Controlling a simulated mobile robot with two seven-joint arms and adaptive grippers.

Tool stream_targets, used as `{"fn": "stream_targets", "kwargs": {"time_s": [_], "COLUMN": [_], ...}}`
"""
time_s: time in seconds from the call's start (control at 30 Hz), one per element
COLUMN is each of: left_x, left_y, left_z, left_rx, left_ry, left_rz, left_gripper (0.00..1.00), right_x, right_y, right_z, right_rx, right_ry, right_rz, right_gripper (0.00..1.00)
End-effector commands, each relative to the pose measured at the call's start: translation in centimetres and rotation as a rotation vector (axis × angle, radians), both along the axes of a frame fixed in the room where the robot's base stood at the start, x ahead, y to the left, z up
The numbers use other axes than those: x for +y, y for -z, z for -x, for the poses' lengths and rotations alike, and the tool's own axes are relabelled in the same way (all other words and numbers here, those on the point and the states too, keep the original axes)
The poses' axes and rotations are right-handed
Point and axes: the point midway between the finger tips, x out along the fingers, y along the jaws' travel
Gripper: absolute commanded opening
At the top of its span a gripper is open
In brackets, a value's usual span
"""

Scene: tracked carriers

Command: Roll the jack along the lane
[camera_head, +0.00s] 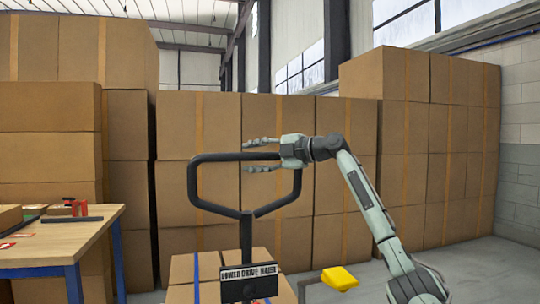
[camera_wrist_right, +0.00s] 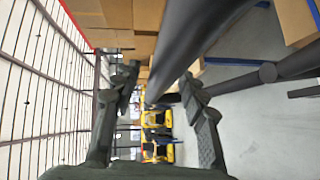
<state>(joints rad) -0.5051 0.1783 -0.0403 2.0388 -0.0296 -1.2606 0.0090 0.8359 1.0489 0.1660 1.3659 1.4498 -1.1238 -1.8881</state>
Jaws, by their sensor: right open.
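The jack shows by its black loop handle (camera_head: 220,157) in the middle of the head view, upright on a dark stem. Below the loop is a label plate (camera_head: 248,274) reading LOWER DRIVE RAISE. My right gripper (camera_head: 248,156) is open at the handle's top bar, with one finger above it and one below. In the right wrist view, the open fingers of the right gripper (camera_wrist_right: 160,82) have a thick dark handle bar (camera_wrist_right: 195,55) running diagonally near and between them. I cannot tell whether they touch it. The jack's forks and wheels are hidden. My left gripper is out of view.
Cartons (camera_head: 190,268) stand low behind the handle. Tall stacks of cardboard boxes (camera_head: 280,125) form a wall behind. A wooden-topped table (camera_head: 75,238) with small items is at left. A yellow object (camera_head: 340,278) sits right of the handle. Grey floor (camera_head: 480,270) shows at right.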

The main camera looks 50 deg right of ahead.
Motion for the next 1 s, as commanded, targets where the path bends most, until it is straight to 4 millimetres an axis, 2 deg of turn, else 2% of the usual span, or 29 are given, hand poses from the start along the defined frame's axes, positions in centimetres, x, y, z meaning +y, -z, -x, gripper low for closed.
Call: {"fn": "stream_targets", "kwargs": {"time_s": [0.3, 0.5, 0.67, 1.0], "left_x": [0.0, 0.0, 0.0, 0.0], "left_y": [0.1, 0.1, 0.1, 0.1], "left_z": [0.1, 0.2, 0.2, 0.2], "left_rx": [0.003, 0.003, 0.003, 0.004], "left_ry": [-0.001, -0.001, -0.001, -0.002], "left_rz": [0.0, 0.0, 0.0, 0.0], "left_gripper": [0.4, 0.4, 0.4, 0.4], "right_x": [-1.6, -2.2, -2.4, -2.4], "right_y": [-0.9, -1.3, -1.5, -1.5], "right_z": [6.5, 9.1, 9.9, 9.9], "right_rx": [0.001, 0.0, -0.001, -0.001], "right_ry": [0.001, 0.0, 0.0, 0.0], "right_rz": [0.002, 0.0, 0.001, 0.001], "right_gripper": [0.43, 0.43, 0.43, 0.43]}}
